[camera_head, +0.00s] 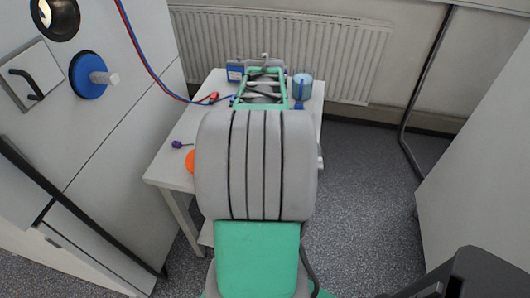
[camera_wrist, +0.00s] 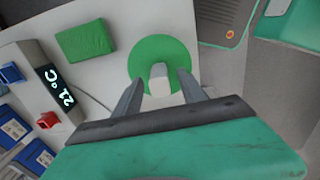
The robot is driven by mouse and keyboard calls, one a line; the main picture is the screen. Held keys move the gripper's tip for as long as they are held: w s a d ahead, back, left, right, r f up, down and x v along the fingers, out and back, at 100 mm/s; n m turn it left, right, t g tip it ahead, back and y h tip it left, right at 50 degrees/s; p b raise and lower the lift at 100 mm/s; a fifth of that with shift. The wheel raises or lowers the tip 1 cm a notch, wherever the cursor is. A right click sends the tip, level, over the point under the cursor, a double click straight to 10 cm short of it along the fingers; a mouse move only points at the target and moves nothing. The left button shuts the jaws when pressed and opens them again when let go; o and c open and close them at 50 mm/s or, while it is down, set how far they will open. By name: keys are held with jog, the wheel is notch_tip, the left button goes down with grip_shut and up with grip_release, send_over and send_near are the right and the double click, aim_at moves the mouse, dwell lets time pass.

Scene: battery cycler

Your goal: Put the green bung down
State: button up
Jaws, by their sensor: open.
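In the wrist view the green bung (camera_wrist: 161,50) is a round green disc with a pale stub handle. It appears to rest on a light grey surface (camera_wrist: 118,20). My gripper (camera_wrist: 160,77) is open, with one finger on each side of the stub. A gap shows between the stub and each finger, and the fingertips overlap the disc's near edge in the picture. The head view does not show the green bung or my fingers.
A green block (camera_wrist: 86,41) lies left of the bung; a unit with a 21 °C display (camera_wrist: 58,86) stands further left. In the head view a blue bung (camera_head: 88,76) sits on the left cabinet, and an orange round thing (camera_head: 191,162) is partly hidden on the white table (camera_head: 165,170).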

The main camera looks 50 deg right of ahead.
notch_tip(320, 180, up, 11)
jog(key=w+a+f+m+t, duration=0.15)
jog(key=w+a, duration=0.25)
jog(key=a, duration=0.5)
jog(key=w+a+f+m, duration=0.1)
jog(key=w+a+f, duration=0.1)
jog(key=w+a, duration=0.5)
jog(key=s+a+f+m+t, duration=0.1)
jog(key=s+a+f, duration=0.1)
jog(key=a, duration=0.5)
jog(key=s+a+f+m, duration=0.1)
jog(key=s+a+f, duration=0.1)
jog(key=a, duration=0.6)
jog(key=shift+a+t, duration=0.2)
jog(key=shift+t, duration=0.15)
jog(key=shift+c, duration=0.6)
